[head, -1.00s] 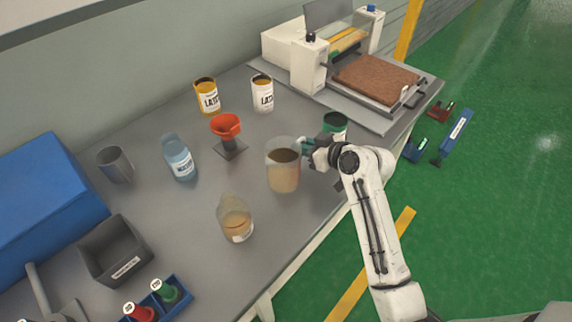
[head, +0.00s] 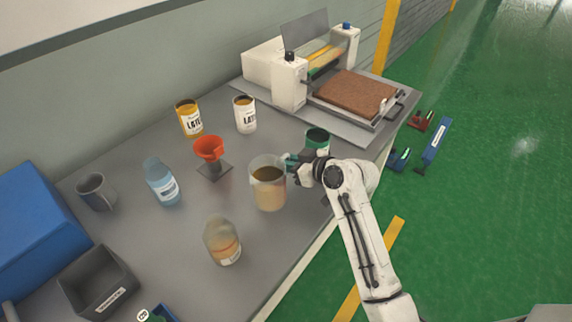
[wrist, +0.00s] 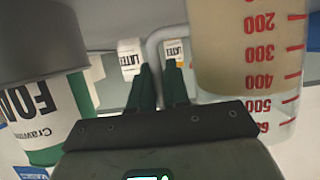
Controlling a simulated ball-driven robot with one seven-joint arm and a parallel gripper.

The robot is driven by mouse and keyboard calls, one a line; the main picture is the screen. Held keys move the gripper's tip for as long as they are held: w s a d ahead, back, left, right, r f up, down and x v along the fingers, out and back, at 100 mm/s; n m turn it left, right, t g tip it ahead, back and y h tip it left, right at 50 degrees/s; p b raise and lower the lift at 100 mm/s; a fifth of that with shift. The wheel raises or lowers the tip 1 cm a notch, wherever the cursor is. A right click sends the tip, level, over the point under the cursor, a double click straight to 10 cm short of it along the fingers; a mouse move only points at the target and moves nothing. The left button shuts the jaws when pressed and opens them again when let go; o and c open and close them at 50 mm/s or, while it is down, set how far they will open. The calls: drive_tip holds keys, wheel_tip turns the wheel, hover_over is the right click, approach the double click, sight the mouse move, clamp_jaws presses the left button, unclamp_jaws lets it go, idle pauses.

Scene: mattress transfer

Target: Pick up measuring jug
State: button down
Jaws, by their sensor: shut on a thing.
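The measuring jug (head: 268,190) is a clear, upright vessel holding tan-brown liquid, near the front middle of the bench. In the wrist view the jug (wrist: 250,55) fills the upper right, with red volume marks and its grey handle to the left. My gripper (head: 289,163) reaches in from the right at the jug's handle side. In the wrist view my gripper's dark green fingers (wrist: 160,85) are shut on the handle, which runs between them. I cannot tell whether the jug's base touches the bench.
A green-and-white foam can (head: 317,140) stands close behind my gripper. A bottle of amber liquid (head: 222,240) stands front left of the jug. A red funnel on a stand (head: 209,150), a blue-labelled bottle (head: 162,183) and two latex cans (head: 245,115) stand farther back.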

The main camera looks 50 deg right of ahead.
drive_tip(key=shift+w+r, duration=0.1)
drive_tip(key=shift+r, duration=1.3)
drive_tip(key=shift+s+r, duration=0.25)
drive_tip(key=shift+r, duration=0.05)
drive_tip(key=s+a+r+p, duration=0.2)
drive_tip(key=s+a+r, duration=0.3)
drive_tip(key=s+r, duration=0.4)
drive_tip(key=shift+s+r, duration=0.15)
drive_tip(key=shift+s, duration=1.4)
drive_tip(key=shift+s+p, duration=0.2)
drive_tip(key=shift+p, duration=0.3)
